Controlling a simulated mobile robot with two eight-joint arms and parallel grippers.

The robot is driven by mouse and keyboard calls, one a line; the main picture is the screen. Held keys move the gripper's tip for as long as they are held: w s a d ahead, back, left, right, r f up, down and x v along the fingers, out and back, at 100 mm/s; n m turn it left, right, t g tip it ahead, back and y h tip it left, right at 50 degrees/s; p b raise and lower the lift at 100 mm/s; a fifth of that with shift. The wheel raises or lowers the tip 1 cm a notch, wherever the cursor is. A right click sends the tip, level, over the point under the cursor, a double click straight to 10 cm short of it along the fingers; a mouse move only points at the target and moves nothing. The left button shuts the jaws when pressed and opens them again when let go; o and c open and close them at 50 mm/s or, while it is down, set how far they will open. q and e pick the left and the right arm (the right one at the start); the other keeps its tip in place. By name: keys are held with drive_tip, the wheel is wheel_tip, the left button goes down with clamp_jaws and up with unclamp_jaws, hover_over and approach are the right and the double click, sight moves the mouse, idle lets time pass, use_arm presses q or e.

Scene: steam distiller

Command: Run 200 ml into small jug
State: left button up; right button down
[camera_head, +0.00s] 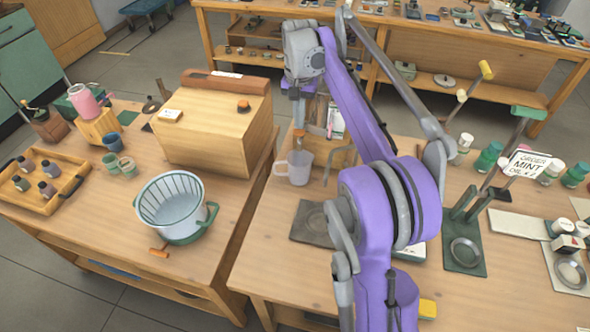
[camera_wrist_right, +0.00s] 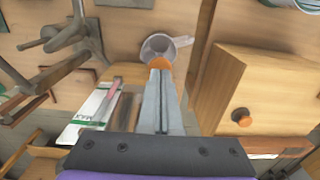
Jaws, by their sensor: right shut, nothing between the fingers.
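A pale translucent jug (camera_head: 294,167) with a side handle stands on the right-hand table, beside the wooden box. It also shows in the right wrist view (camera_wrist_right: 158,45), just beyond my fingertips. My right gripper (camera_head: 298,118) points down behind the jug and above it, shut and empty. In the right wrist view its fingers (camera_wrist_right: 160,72) are together, with an orange patch at their tips; I cannot tell what that patch belongs to. No liquid level can be made out in the jug. My left gripper is not in view.
A wooden box (camera_head: 215,120) with an orange knob (camera_head: 243,105) stands left of the jug. A white-and-green basket (camera_head: 173,208) and a wooden tray (camera_head: 72,182) are on the left table. My right arm crosses the right table, where bottles and a mint oil sign (camera_head: 527,164) stand.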

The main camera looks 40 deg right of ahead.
drive_tip(key=shift+f, duration=0.2)
drive_tip(key=shift+f+b, duration=0.65)
drive_tip(key=shift+f, duration=0.5)
drive_tip(key=shift+r+p, duration=0.35)
drive_tip(key=shift+r, duration=0.05)
idle(6.2)
